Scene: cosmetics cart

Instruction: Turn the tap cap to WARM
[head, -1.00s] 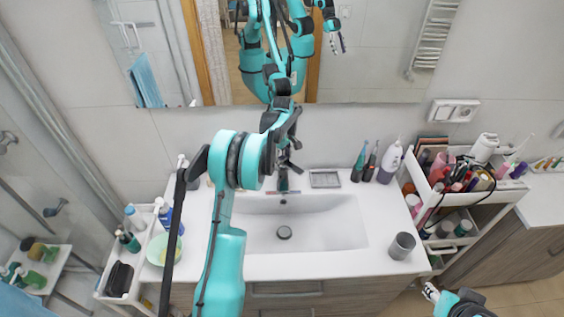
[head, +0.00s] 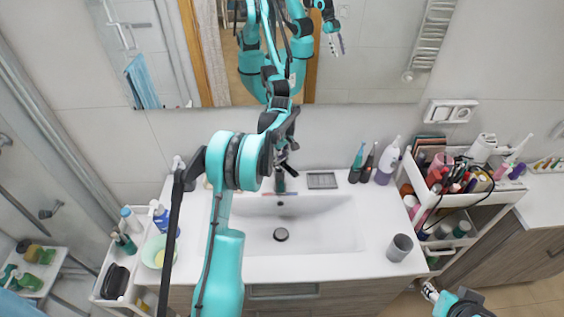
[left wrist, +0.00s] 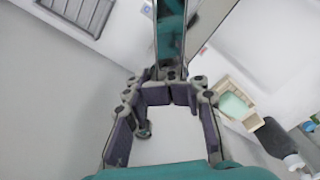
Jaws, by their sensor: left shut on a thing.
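The tap (head: 280,183) stands at the back edge of the white sink, below the mirror. My left gripper (head: 286,152) reaches over the sink to the top of the tap and is shut on the tap cap. The cap is mostly hidden by the fingers, so its marking cannot be read.
The sink basin (head: 320,232) is empty. A soap dish (head: 322,180) and several bottles stand right of the tap. A grey cup (head: 399,247) is on the right counter. A loaded white cart (head: 415,222) stands right; another shelf (head: 106,262) stands left.

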